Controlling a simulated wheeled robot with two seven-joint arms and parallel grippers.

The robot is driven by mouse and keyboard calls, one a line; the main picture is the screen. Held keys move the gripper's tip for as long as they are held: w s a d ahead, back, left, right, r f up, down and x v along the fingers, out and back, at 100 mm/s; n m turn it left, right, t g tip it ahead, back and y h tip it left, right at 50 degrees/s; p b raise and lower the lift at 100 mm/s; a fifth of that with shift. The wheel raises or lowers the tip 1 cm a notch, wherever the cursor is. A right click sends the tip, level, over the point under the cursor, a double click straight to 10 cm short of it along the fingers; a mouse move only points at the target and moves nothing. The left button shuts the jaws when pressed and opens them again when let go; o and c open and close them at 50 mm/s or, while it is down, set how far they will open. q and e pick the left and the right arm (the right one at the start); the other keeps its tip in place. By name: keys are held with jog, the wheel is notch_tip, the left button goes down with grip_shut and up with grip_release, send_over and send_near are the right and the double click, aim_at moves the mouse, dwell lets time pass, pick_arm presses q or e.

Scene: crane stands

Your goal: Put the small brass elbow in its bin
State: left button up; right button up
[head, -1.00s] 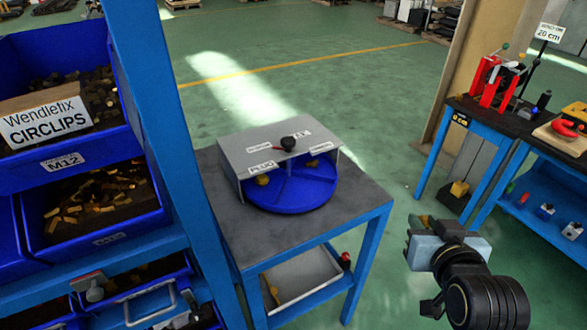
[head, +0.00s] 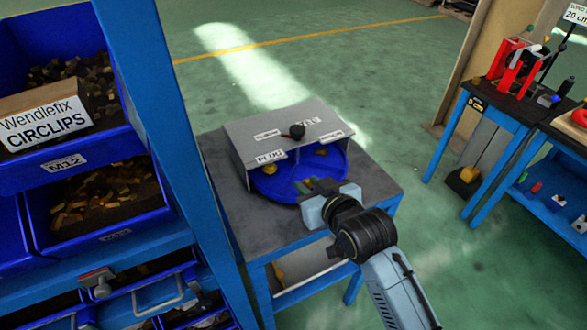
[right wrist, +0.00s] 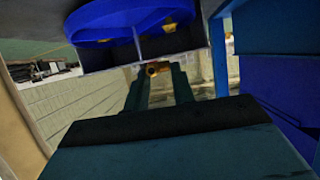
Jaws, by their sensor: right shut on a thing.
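My right gripper (head: 318,190) is at the front right edge of the blue divided turntable (head: 300,188). In the right wrist view its fingers (right wrist: 158,80) are shut on a small brass elbow (right wrist: 157,69), with the turntable (right wrist: 95,22) beyond it. In the head view the fingers mostly hide the elbow. A grey cover (head: 255,130) stands over the back of the turntable. One label reads PLUG (head: 270,157); the other labels are too small to read surely. Brass pieces lie in the left (head: 270,170) and right (head: 321,152) compartments. My left gripper is not in view.
The turntable stands on a grey-topped blue table (head: 225,195). A black knob (head: 297,131) sits on the cover. A blue rack (head: 160,120) with parts bins is close on the left. Another bench (head: 500,105) stands at the right, with open green floor between.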

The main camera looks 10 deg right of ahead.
jog(key=f, duration=0.4)
jog(key=f+b, duration=0.1)
jog(key=f, duration=0.1)
jog(key=shift+a, duration=0.4)
jog(key=shift+w+f, duration=0.1)
jog(key=shift+f, duration=0.25)
notch_tip(320, 180, down, 4)
jog(key=shift+r+b, duration=0.15)
jog(key=shift+b, duration=0.3)
jog(key=o, duration=1)
